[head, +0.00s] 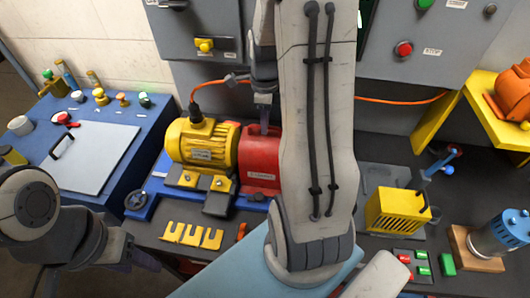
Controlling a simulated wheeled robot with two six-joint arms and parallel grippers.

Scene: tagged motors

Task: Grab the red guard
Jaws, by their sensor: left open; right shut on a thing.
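The red guard (258,163) is a red box with a small label, sitting right beside the yellow motor (203,142) on the bench. My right gripper (264,122) points down at the top of the guard and is shut on it. My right forearm hides the guard's right side. I cannot tell whether the guard is lifted off its base. My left gripper (135,258) is low at the left, apart from the guard, open; its fingers are small and dark here.
A yellow slotted piece (192,235) lies in front of the motor. A blue table (85,185) with a grey panel is at left. A yellow box (395,212) and a blue-grey cylinder (500,235) stand at right. Grey control boxes (435,40) are behind. An orange cable (400,100) runs along the back.

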